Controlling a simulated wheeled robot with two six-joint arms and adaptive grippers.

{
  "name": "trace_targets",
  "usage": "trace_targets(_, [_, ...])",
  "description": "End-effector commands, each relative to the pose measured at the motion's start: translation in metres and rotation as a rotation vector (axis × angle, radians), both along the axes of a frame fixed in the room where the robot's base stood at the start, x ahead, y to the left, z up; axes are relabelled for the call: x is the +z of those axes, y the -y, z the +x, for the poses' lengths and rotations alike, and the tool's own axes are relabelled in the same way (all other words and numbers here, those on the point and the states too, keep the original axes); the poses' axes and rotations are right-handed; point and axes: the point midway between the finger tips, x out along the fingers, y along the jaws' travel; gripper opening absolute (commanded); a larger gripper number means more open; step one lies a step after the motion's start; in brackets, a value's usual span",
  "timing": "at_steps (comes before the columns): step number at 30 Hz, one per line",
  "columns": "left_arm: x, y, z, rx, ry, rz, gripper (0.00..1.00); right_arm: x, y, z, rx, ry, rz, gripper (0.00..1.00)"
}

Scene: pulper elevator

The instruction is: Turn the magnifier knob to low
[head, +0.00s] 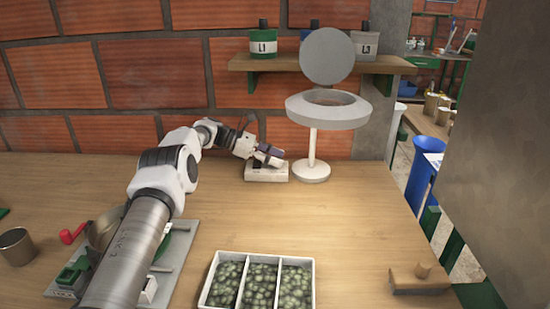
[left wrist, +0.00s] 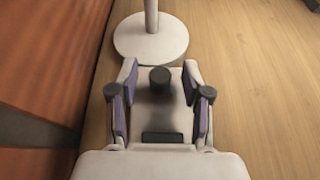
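The magnifier (head: 328,108) stands at the back of the bench, with a round white lens ring, a raised grey lid and a white post on a round base. The base also shows in the left wrist view (left wrist: 150,40). A dark round knob (left wrist: 159,78) stands up from the box in the left wrist view. My left gripper (left wrist: 159,92) is over the box with its purple-padded fingers apart, one on each side of the knob. I see gaps between knob and fingers. My right gripper is out of view.
A white tray (head: 258,257) with three compartments of green beans lies at the front. A shelf (head: 320,64) with labelled canisters is behind the magnifier. The bench middle is clear.

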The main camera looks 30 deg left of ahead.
Motion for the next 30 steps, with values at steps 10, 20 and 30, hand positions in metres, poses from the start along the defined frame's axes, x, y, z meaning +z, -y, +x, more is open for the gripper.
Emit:
trace_targets(10, [0.009,-0.021,-0.012,0.004,0.002,0.000,0.48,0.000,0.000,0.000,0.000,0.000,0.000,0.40])
trace_targets(20, [0.028,-0.059,-0.035,0.000,0.000,0.002,0.48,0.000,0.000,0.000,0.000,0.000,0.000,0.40])
trace_targets(30, [0.028,-0.059,-0.035,-0.001,-0.001,0.001,0.48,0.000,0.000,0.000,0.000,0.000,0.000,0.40])
